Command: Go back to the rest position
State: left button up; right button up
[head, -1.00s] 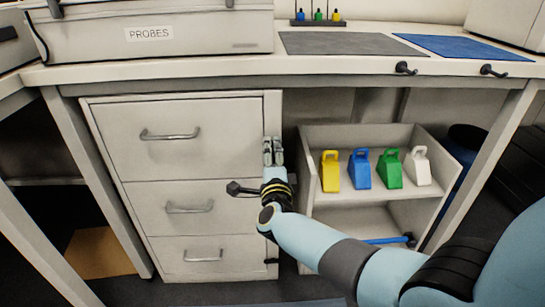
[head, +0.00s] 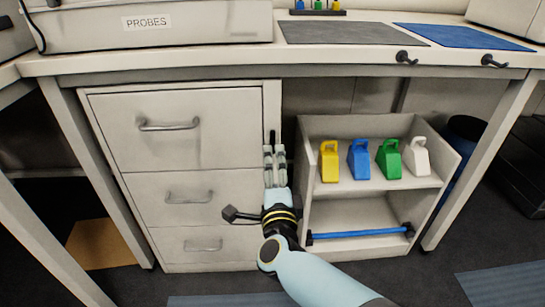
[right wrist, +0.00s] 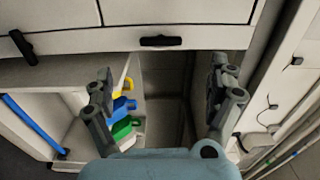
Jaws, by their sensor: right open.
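My right gripper (head: 274,165) is open and empty, with its fingers pointing up. In the head view it is in front of the right edge of the drawer cabinet (head: 185,218), left of the open shelf unit (head: 304,170). In the right wrist view the two fingers of the right gripper (right wrist: 160,82) stand wide apart with nothing between them. My right forearm comes up from the bottom of the head view. My left gripper is not in view.
Yellow (head: 329,163), blue (head: 359,161), green (head: 389,160) and white (head: 416,158) containers stand on the upper shelf. A blue bar (head: 360,234) crosses the shelf front. Above is the bench with dark hooks (head: 406,57) on its front edge. Open floor lies at lower right.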

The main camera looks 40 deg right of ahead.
jog(key=v, duration=0.2)
jog(key=shift+s+a, duration=0.15)
jog(key=shift+s, duration=0.1)
dwell(0.3)
jog(key=s+f+n+g+y+p, duration=0.35)
jog(key=s+f+n+y, duration=0.35)
jog(key=s+f+n, duration=0.95)
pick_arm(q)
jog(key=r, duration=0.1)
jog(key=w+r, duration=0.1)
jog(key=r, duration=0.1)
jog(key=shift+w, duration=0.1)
pick_arm(e)
jog(key=s+f+n+g, duration=0.2)
jog(key=s+f, duration=0.3)
jog(key=s, duration=0.5)
jog(key=s+d+f+n+g+y, duration=0.1)
jog(key=s+f+n+g, duration=0.2)
jog(key=s, duration=0.8)
jog(key=s+f+n+g, duration=0.3)
jog(key=s+f+g, duration=0.3)
jog(key=s+f, duration=0.2)
jog(key=s, duration=0.2)
jog(key=shift+s+d+f+y, duration=0.25)
jog(key=shift+d+y, duration=0.05)
jog(key=shift+d, duration=0.1)
